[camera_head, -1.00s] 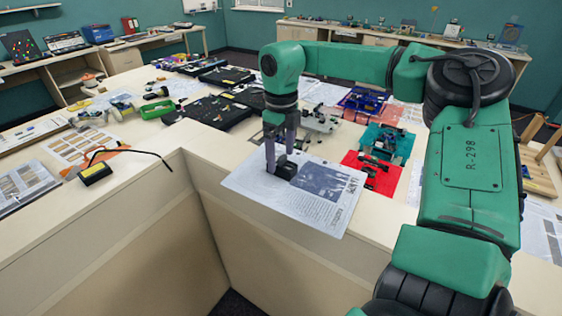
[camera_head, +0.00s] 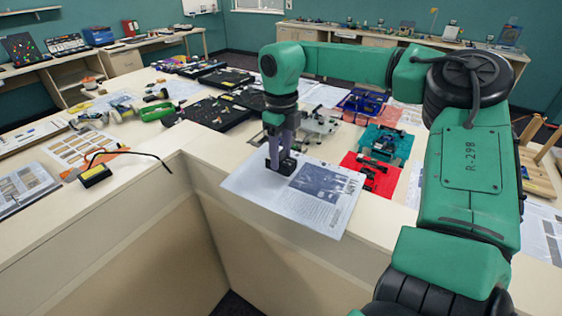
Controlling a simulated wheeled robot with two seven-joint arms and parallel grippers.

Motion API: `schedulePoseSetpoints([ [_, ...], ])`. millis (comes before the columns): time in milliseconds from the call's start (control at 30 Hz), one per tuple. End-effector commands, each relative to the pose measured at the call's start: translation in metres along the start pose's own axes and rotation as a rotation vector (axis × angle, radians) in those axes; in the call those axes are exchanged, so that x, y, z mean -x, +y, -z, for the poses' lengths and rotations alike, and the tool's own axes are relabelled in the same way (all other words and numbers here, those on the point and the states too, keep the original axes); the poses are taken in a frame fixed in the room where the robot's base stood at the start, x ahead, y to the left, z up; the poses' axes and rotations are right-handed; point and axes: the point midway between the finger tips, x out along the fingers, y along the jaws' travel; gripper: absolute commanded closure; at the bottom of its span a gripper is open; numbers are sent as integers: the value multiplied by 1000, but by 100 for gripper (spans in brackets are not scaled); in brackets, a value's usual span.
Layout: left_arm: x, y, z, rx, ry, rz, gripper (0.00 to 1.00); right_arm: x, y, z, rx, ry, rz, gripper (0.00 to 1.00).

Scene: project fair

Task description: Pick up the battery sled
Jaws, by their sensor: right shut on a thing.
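The battery sled (camera_head: 287,167) is a small black block on a printed sheet (camera_head: 300,207) near the inner corner of the table. My right gripper (camera_head: 278,164) points down at it from above. Its fingers are shut on the block and hide part of it. I cannot tell whether the block touches the sheet or is just above it. My left gripper is not in view.
Behind my gripper are a grey-white model (camera_head: 317,127) and black trays (camera_head: 212,112). To the right are a red mat (camera_head: 372,174) and a teal tray (camera_head: 386,143). The notch in front is empty.

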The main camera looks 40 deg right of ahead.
Motion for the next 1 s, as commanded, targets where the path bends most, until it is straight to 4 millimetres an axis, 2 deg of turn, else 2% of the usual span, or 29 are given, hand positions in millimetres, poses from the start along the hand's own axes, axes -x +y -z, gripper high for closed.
schedulePoseSetpoints([
  [133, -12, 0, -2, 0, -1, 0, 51, 37, 0, -1, -1, -8, 6, 97],
  [233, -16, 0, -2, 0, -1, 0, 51, 77, 0, -1, -2, -8, 7, 97],
  [400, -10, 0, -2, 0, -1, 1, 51, 141, 0, -1, -3, -3, 5, 97],
  [500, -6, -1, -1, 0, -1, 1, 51, 166, 0, 0, -2, -2, 3, 97],
  [667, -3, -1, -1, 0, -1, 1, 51, 182, 0, 0, 0, -1, 0, 97],
  [1000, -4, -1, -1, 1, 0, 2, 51, 182, 0, 0, 1, -1, -1, 97],
])
